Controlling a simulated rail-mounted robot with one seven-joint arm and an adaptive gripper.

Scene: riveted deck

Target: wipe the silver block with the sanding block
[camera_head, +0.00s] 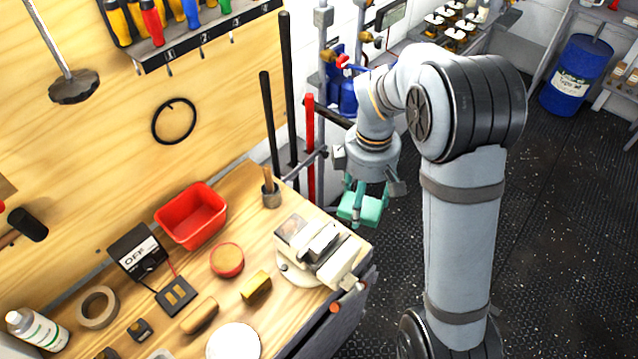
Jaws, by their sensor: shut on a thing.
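My gripper (366,192) points down beside the right end of the workbench and is shut on a teal-green block (358,209), which looks like the sanding block. The teal block hangs in the air, past the bench's right edge and up and to the right of the vise. The silver block (319,241) sits on top, between the jaws of a cream-coloured vise (341,262) at the bench's right corner. The teal block and silver block appear apart. The silver block's underside is hidden by the vise.
Upright bars (309,150) and pipes stand behind my gripper. Dark floor (560,220) is open at right.

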